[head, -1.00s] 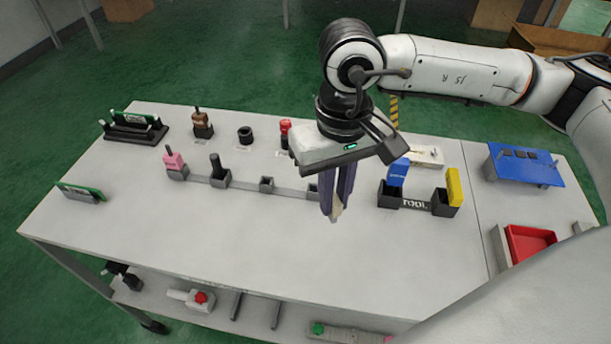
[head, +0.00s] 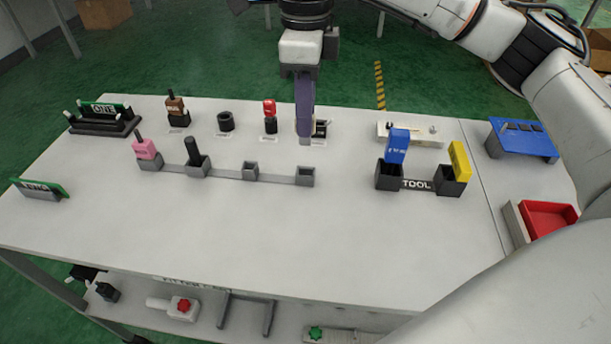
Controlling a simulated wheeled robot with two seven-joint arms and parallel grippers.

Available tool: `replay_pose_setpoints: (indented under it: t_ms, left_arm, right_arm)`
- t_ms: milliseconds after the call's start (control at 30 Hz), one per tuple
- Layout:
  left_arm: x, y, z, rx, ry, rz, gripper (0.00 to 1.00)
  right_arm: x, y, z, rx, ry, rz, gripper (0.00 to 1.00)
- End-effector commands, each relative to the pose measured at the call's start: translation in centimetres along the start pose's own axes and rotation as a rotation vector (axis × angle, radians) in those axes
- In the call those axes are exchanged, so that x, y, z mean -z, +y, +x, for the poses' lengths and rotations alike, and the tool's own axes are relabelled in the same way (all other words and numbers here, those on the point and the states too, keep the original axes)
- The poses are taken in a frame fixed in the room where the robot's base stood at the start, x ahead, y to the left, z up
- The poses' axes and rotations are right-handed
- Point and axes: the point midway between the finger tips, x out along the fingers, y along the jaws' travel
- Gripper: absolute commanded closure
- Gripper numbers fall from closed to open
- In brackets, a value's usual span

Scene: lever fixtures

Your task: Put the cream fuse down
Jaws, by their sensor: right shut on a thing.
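My right gripper (head: 304,134) reaches down over the back row of the table, its purple fingers pointing straight down. It is shut on the cream fuse (head: 303,126), of which only a thin pale strip shows at the fingertips. The fingers hide the rest of it. A small black holder (head: 321,127) stands at the back row, just right of the fingers and partly behind them. I cannot tell whether the fuse touches this holder or the table. My left gripper is not in view.
Along the back row stand a red piece (head: 269,108), a black ring (head: 226,121) and a brown piece (head: 175,105). In front is a grey rail with a pink piece (head: 146,149) and empty sockets (head: 250,171). The table front (head: 250,235) is clear.

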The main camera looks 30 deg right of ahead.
Motion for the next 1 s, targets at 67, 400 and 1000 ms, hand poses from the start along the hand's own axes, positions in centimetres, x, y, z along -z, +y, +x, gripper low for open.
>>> replay_pose_setpoints:
  t_ms: [67,400,1000]
  left_arm:
    - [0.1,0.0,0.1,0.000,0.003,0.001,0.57]
    - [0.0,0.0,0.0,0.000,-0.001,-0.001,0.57]
    - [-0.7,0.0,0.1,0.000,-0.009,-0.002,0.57]
  right_arm:
    - [0.1,0.0,1.8,-0.003,0.005,0.005,1.00]
    - [0.1,0.0,5.8,-0.002,0.002,0.003,1.00]
    - [0.1,0.0,9.5,0.000,0.001,0.001,1.00]
